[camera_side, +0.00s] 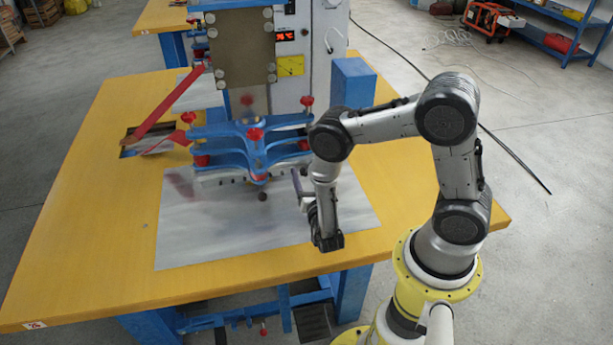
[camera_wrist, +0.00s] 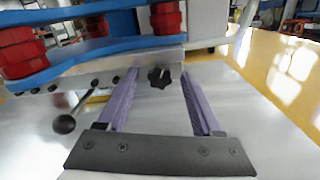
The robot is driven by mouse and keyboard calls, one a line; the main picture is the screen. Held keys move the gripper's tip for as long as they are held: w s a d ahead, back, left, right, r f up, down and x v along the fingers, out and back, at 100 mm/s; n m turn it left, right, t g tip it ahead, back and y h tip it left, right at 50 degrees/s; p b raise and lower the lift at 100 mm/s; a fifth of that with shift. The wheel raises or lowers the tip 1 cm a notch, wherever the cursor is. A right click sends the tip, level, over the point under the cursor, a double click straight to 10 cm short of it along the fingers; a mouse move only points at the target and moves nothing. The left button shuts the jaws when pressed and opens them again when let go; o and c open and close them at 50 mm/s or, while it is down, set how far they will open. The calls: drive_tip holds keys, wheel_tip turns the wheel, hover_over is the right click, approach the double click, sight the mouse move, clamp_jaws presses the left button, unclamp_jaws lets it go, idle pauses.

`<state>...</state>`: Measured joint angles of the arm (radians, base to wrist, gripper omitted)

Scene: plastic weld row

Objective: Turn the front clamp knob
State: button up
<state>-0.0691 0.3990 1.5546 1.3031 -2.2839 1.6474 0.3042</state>
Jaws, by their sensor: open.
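The front clamp knob (camera_wrist: 159,77) is a small black star-shaped knob on the front of the metal clamp bar (camera_wrist: 120,72). In the wrist view it shows between the tips of my gripper's purple fingers (camera_wrist: 158,73), with space on both sides. My gripper is open and empty, its fingers pointing toward the bar; I cannot tell whether the knob is between the tips or just beyond them. In the side view my gripper (camera_side: 298,186) is low at the right front of the blue press frame (camera_side: 255,143), and I cannot make out the star knob there.
A lever with a black ball end (camera_wrist: 64,124) sticks out left of my fingers. Blue arms with red knobs (camera_wrist: 20,50) overhang the bar. A metal sheet (camera_side: 230,235) lies on the yellow table (camera_side: 85,215); its front part is clear.

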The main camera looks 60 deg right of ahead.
drive_tip(key=shift+c, duration=0.2)
clamp_jaws()
drive_tip(key=shift+n, duration=1.5)
drive_tip(key=shift+o, duration=0.2)
unclamp_jaws()
drive_tip(key=shift+a, duration=0.1)
drive_tip(key=v, duration=1.3)
drive_tip(key=shift+s+a, duration=0.2)
drive_tip(key=shift+s, duration=0.05)
